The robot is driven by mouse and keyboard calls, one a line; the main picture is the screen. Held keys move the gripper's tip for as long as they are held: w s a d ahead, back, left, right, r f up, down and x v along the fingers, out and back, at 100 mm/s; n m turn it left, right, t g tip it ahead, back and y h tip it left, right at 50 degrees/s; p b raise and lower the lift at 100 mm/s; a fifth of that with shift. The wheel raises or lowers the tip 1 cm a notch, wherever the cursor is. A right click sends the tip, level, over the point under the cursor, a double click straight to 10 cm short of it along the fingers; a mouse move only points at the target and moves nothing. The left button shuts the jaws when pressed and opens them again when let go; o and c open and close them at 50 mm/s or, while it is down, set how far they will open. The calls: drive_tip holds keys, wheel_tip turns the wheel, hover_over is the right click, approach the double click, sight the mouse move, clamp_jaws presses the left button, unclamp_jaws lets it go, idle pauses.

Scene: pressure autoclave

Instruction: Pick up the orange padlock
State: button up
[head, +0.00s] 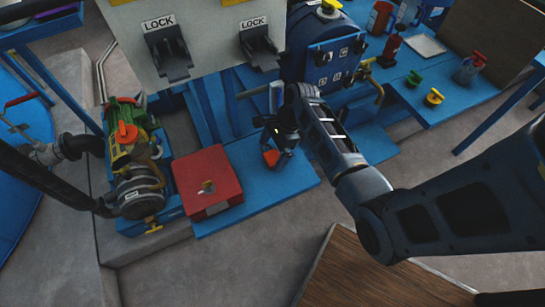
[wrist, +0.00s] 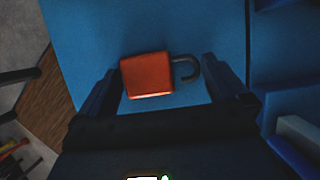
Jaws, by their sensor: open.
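My gripper (wrist: 164,82) is open, one finger on each side of the padlock. The padlock's body is close to the left finger, and the shackle points toward the right finger. I cannot tell whether a finger touches it. In the head view my gripper (head: 279,152) points down over the blue platform.
A red box (head: 208,180) stands left of my gripper on the platform. A grey panel with two LOCK holders (head: 165,48) and a blue vessel (head: 318,45) stand behind. A green padlock (head: 414,78) and a yellow padlock (head: 434,97) lie on the right blue table.

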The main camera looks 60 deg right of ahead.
drive_tip(key=shift+c, duration=0.3)
drive_tip(key=c, duration=0.7)
